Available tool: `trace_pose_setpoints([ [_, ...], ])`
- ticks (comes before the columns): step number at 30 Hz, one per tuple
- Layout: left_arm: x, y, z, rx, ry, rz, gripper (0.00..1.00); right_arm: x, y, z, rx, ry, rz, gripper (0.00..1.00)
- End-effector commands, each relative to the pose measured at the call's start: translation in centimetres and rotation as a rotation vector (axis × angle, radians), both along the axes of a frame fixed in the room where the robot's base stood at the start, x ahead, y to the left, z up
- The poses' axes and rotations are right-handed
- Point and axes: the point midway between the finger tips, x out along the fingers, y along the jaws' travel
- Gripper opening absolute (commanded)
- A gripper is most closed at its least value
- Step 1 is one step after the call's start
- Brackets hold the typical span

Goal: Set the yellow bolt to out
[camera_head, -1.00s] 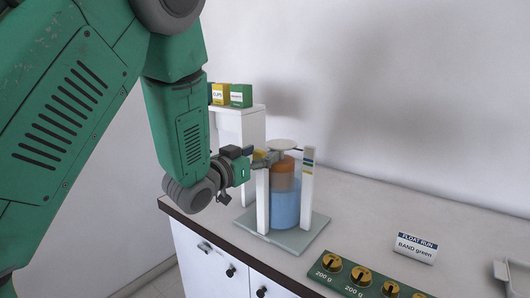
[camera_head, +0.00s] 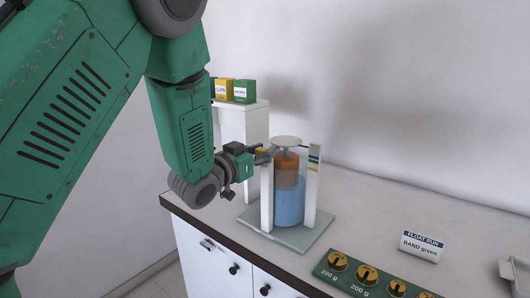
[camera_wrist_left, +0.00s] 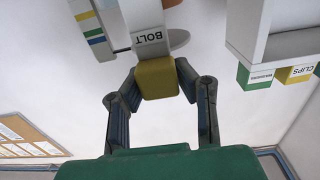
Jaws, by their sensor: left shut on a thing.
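The yellow bolt (camera_wrist_left: 157,80) shows in the left wrist view as a yellow block under a white post labelled BOLT (camera_wrist_left: 150,38). My left gripper (camera_wrist_left: 157,88) is shut on it, one finger on each side. In the head view my left gripper (camera_head: 258,158) is at the left post of the float stand (camera_head: 267,196), and only a little yellow shows there. The stand holds a clear cylinder with blue liquid (camera_head: 289,205) and an orange-brown float (camera_head: 287,170). A pale round plate (camera_head: 287,142) is on top. My right gripper is not in view.
A green strip with brass weights (camera_head: 365,275) lies at the front right of the bench. A sign reading FLOAT RUN, BAND green (camera_head: 423,245) stands behind it. A white shelf with small boxes (camera_head: 244,91) is behind the stand.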

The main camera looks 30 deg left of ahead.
Motion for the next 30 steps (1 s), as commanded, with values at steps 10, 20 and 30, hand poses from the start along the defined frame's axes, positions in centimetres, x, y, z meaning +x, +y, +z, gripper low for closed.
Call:
trace_pose_setpoints([
  [10, -1.0, 0.3, 0.2, -0.001, -0.002, 0.009, 0.0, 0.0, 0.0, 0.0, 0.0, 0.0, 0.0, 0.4],
  [20, -0.8, 0.4, -0.1, -0.002, 0.003, 0.008, 0.48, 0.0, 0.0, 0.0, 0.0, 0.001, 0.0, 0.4],
  [30, -4.0, 0.6, -0.1, -0.004, 0.004, 0.011, 0.48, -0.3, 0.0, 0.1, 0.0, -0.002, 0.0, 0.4],
])
